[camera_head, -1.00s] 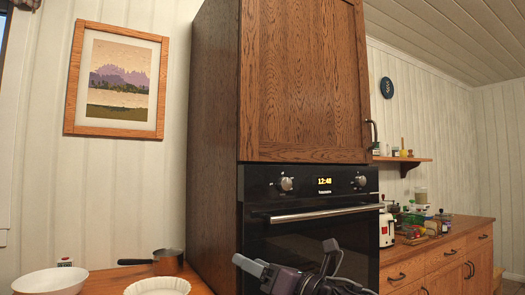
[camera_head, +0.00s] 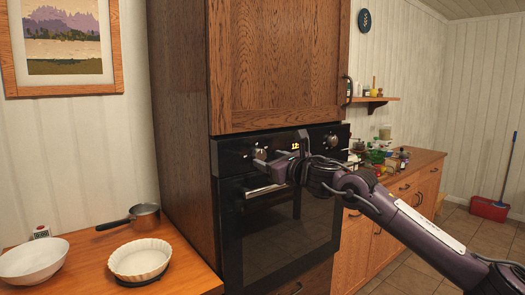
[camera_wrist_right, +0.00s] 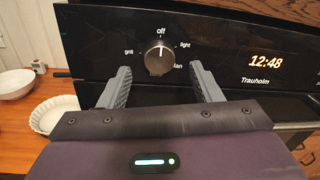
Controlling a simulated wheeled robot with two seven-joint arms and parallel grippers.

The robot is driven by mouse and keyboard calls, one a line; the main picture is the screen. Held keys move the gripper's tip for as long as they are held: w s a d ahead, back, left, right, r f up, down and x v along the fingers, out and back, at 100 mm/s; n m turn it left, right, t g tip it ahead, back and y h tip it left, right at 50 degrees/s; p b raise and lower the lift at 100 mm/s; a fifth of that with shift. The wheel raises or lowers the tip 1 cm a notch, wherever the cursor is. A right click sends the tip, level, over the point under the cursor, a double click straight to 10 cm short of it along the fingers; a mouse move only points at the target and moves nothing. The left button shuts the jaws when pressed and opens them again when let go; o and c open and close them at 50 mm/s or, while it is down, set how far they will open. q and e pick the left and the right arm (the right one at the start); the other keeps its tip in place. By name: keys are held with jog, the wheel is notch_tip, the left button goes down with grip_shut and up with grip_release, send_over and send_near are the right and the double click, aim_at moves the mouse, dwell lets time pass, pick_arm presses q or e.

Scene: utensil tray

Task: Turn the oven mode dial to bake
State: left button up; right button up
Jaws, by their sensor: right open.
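The oven (camera_head: 232,160) is black and built into a wooden cabinet. Its left dial (camera_head: 257,153) is a silver knob beside the clock. In the right wrist view this dial (camera_wrist_right: 158,57) has its mark pointing up at "off", with "light", "fan" and a partly readable "grill" label around it. No "bake" label can be read; the area below the dial is partly hidden. My right gripper (camera_wrist_right: 160,78) is open, its two fingers on either side of and just below the dial, apparently not touching it. In the head view the right gripper (camera_head: 262,165) is in front of the panel. My left gripper is out of view.
A second dial (camera_head: 330,141) is right of the clock. The oven door handle (camera_head: 264,191) runs just below the gripper. A saucepan (camera_head: 145,215), white bowl (camera_head: 33,262) and fluted dish (camera_head: 140,259) stand on the left counter (camera_head: 85,255).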

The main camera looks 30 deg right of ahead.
aim_at(261, 156)
jog(key=shift+w+p, duration=0.55)
jog(key=shift+w, duration=1.2)
jog(key=c, duration=1)
jog(key=shift+m, duration=0.3)
